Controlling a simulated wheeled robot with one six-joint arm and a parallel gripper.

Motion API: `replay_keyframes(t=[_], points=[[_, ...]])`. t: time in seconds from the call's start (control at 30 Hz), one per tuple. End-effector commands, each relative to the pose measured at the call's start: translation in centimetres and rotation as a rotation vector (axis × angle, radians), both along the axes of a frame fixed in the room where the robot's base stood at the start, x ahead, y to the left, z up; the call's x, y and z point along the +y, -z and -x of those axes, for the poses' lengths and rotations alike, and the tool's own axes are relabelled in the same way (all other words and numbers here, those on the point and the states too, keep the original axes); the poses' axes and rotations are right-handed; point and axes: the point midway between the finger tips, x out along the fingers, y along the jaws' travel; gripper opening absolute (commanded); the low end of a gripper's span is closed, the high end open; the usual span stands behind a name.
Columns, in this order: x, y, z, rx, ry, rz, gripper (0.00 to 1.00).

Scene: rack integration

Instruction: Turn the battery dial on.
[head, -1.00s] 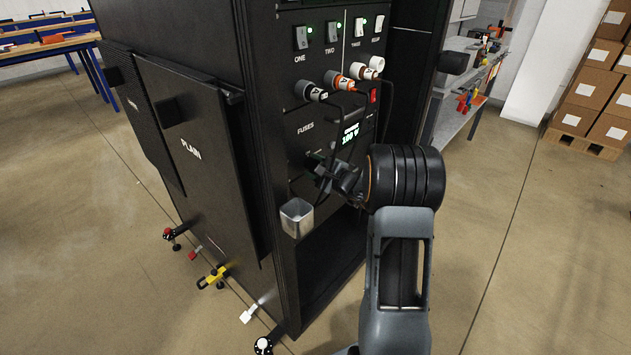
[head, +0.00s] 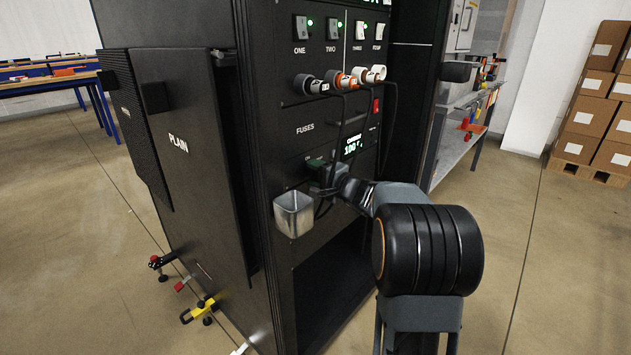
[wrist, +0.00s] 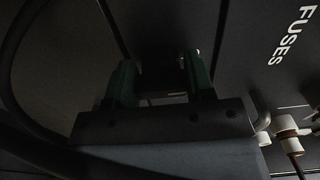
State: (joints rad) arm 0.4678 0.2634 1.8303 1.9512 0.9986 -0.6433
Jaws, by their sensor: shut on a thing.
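My gripper (head: 326,177) is at the black rack's front panel, below the fuses row and left of the lit display (head: 354,146). In the wrist view, my gripper's two green-edged fingers (wrist: 160,82) are shut on a small dark part against the panel. I take this part for the battery dial (wrist: 160,68). It is in shadow, and its mark and setting cannot be read. In the head view my gripper and wrist cover it.
Cables hang from plugs (head: 340,80) close above and beside my gripper. A metal cup (head: 293,214) sticks out just left and below. Switches (head: 331,28) line the panel's top. Open floor lies to the right.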

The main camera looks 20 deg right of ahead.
Motion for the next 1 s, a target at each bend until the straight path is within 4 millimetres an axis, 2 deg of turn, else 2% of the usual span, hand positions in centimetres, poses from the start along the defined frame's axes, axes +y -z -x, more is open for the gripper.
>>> replay_keyframes(t=[0.43,0.47,0.7,1.0], points=[[0.04,0.0,-0.01,-0.004,-0.002,0.01,0.25],[0.04,0.0,-0.01,-0.004,-0.002,0.01,0.51],[-0.01,0.0,0.0,-0.004,-0.001,0.008,0.74],[-0.17,-0.03,0.23,-0.003,0.001,0.007,0.74]])
